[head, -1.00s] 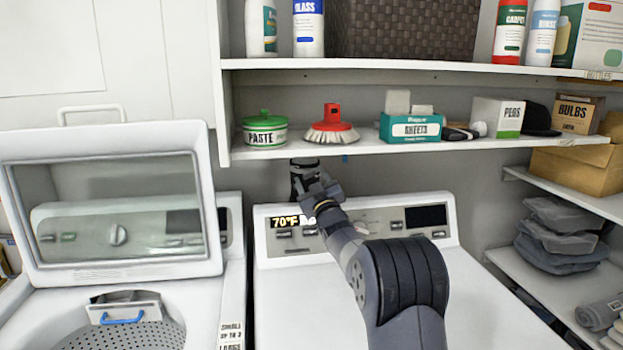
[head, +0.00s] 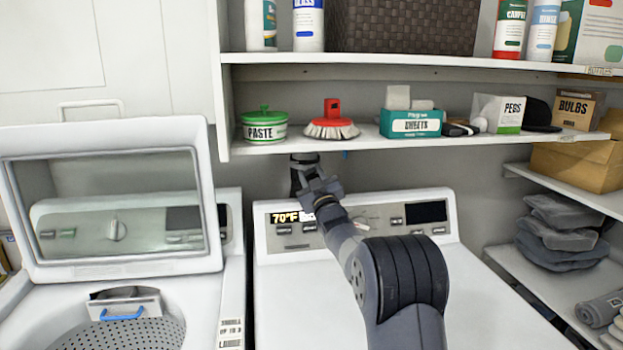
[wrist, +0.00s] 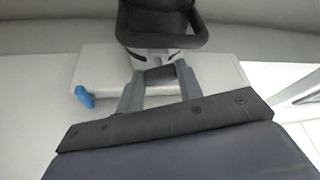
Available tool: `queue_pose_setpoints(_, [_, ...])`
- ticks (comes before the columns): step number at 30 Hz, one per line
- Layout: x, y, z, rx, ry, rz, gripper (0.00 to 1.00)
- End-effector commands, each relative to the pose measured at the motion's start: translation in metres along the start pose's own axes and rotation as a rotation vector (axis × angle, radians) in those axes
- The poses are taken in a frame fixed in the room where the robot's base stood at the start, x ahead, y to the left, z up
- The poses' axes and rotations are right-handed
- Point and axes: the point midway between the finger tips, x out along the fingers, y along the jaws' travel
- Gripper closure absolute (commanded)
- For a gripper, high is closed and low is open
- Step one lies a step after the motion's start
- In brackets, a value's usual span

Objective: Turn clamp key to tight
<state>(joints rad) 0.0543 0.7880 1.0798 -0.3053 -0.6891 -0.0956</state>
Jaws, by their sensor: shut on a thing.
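In the wrist view, my gripper (wrist: 159,78) is shut, with its two grey fingers drawn in on a small dark piece, the clamp key (wrist: 160,73), mostly hidden between the fingertips. A black clamp body (wrist: 160,22) with a loop-like rim stands just beyond the fingertips. Behind it is a pale plate (wrist: 105,65) with a blue tab (wrist: 84,97) at its left end. In the head view, the end of my arm reaches to just below the middle shelf (head: 450,142); the key and fingertips are too small or hidden there to tell apart.
Paste tub (head: 264,127), red brush (head: 332,122) and sheets box (head: 410,123) stand on the shelf above my arm. A white machine with a control panel (head: 360,222) lies below. An open-lidded washer (head: 110,205) is at the left. Folded cloths (head: 560,235) are at the right.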

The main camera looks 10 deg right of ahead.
Motion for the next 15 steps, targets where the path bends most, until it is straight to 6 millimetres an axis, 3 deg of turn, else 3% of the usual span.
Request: queue_pose_setpoints(15, [-0.0008, -0.0026, 0.0006, 0.294, 0.006, 0.122, 0.88])
